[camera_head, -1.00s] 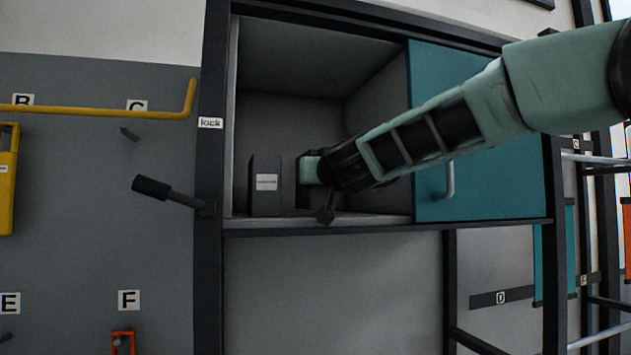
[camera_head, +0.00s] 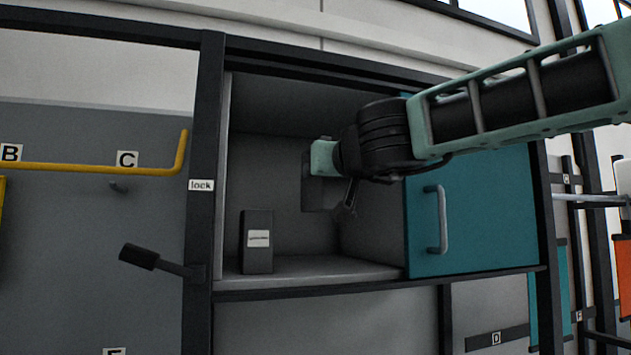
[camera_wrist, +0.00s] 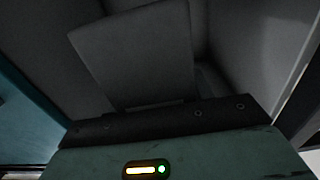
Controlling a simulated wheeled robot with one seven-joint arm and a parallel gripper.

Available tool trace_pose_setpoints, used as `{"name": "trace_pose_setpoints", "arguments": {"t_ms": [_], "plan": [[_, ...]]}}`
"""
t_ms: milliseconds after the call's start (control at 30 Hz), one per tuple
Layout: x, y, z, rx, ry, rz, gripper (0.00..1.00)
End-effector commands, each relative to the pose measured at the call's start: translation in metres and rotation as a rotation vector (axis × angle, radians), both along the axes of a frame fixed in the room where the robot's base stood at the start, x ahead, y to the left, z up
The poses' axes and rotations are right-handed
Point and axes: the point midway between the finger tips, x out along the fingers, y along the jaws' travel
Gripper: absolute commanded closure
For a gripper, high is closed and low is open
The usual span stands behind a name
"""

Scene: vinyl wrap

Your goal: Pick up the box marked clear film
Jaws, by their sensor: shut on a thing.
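My gripper (camera_head: 322,162) is inside the open cabinet, shut on a dark grey box (camera_head: 317,193) and holding it above the shelf. No label shows on the held box. In the wrist view the held box (camera_wrist: 140,55) is a plain grey face, tilted, beyond the gripper (camera_wrist: 160,112). A second dark box (camera_head: 257,262) with a white label stands upright on the shelf at left, apart from the gripper. Its label print is too small to read, so I cannot tell which box is marked clear film.
The cabinet shelf (camera_head: 310,272) is bare right of the standing box. A teal sliding door (camera_head: 480,225) with a grey handle (camera_head: 436,220) covers the cabinet's right side. A dark lever (camera_head: 150,260) sticks out at left, below the lock label (camera_head: 201,185).

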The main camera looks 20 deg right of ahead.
Motion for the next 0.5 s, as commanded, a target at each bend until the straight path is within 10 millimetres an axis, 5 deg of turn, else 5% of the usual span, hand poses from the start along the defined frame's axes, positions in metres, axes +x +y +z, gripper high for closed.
{"name": "trace_pose_setpoints", "arguments": {"t_ms": [100, 500], "plan": [[-0.029, -0.001, 0.000, 0.003, -0.003, 0.000, 0.78], [-0.051, -0.002, -0.004, 0.004, -0.002, -0.004, 0.78]]}}
